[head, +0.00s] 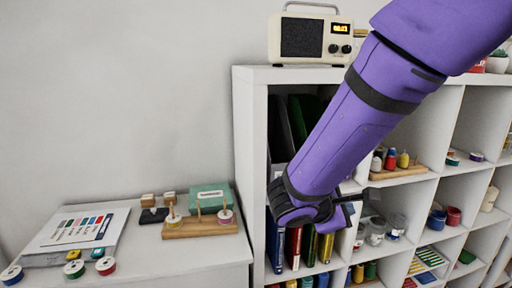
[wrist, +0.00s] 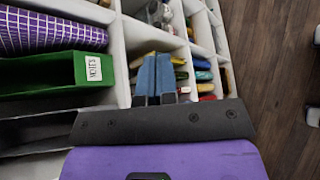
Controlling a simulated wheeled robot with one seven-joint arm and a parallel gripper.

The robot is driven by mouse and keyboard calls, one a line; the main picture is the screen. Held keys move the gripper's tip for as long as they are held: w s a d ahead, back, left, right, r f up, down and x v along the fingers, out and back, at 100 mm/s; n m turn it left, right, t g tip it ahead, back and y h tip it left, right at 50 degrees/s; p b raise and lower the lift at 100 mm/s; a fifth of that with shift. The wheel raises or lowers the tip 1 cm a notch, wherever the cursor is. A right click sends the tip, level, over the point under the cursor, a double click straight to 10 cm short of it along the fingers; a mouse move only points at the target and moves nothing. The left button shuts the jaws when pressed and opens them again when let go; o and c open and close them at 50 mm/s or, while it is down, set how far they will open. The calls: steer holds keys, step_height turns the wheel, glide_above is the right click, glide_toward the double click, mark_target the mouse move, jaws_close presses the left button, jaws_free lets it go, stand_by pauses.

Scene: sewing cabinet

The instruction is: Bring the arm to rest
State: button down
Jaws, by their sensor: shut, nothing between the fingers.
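My purple arm comes down from the top right in the head view and stands in front of the white cubby shelf (head: 250,150). My gripper (head: 350,196) is near the shelf's middle cubbies, partly hidden by the wrist. In the wrist view my gripper's two blue fingers (wrist: 154,78) are together with nothing between them. They point toward the shelf's compartments, and no object is seen touching them.
A radio (head: 312,38) stands on the shelf top. Left is a low white cabinet (head: 180,262) with spools and a wooden spool stand (head: 200,226). The cubbies hold books, jars and a green labelled binder (wrist: 60,75). Open wooden floor (wrist: 275,90) lies right in the wrist view.

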steer(key=s+d+r+m+g+y, duration=0.5)
steer(key=s+d+r+m, duration=0.2)
steer(key=s+d+m, duration=0.25)
steer(key=s+d+r+m+t+y, duration=0.1)
steer(key=s+r+m+t+y, duration=0.2)
steer(key=s, duration=0.6)
steer(key=shift+s+d+r+m+t+y, duration=0.15)
steer(key=shift+d+r+m+t+y, duration=0.15)
steer(key=shift+r+m+y, duration=1.3)
steer(key=shift+r+m+h, duration=0.1)
steer(key=shift+m+h, duration=0.2)
steer(key=shift+m, duration=0.05)
